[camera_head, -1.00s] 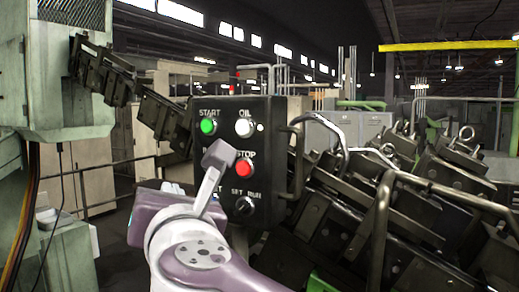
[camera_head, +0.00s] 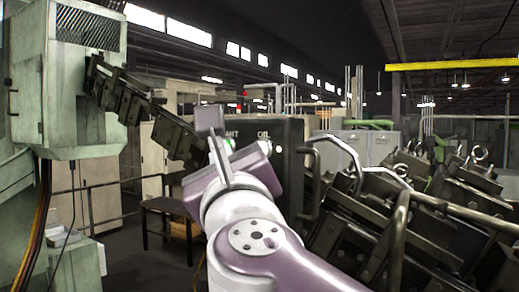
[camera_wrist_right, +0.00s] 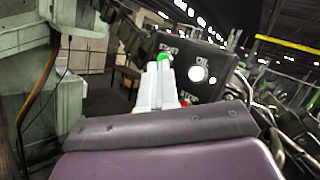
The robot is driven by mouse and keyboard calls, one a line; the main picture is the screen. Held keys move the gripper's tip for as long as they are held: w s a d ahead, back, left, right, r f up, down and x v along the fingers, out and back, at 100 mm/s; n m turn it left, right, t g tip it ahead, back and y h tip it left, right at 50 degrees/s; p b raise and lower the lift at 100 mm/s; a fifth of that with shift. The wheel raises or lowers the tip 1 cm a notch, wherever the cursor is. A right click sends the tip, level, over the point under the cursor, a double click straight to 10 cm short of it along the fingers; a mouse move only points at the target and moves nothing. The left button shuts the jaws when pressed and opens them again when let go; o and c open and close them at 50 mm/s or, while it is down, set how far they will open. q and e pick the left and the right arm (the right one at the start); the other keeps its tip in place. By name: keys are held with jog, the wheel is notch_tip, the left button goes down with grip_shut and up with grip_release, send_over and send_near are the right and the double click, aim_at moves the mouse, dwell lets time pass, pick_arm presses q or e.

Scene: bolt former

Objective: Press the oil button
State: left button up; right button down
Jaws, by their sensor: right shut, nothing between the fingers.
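In the right wrist view, the round white oil button (camera_wrist_right: 198,74) shows clearly. My right gripper (camera_head: 210,118) is shut and empty in front of the panel. In the wrist view, its fingertips (camera_wrist_right: 162,68) overlap the lower edge of the green start button (camera_wrist_right: 163,58), left of the oil button. I cannot tell whether they touch the panel. My left gripper is not in view.
A bent metal handle (camera_head: 310,185) stands right of the panel, beside dark machinery (camera_head: 430,210). A pale green machine cabinet (camera_head: 85,95) is at the left.

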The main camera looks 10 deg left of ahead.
send_near(250, 140)
jog(key=a+r, duration=0.1)
jog(key=a, duration=0.2)
jog(key=shift+w+d+r, duration=0.1)
jog(key=shift+w+d, duration=0.15)
jog(key=shift+w, duration=0.35)
jog(key=shift+w+d, duration=0.2)
jog(key=shift+w, duration=0.35)
dwell(0.9)
jog(key=shift+w+d, duration=0.1)
jog(key=shift+w, duration=0.25)
jog(key=shift+w+d, duration=0.15)
jog(key=shift+w, duration=0.3)
dwell(0.6)
jog(key=shift+s, duration=0.15)
jog(key=shift+s+a, duration=0.25)
jog(key=shift+s, duration=0.4)
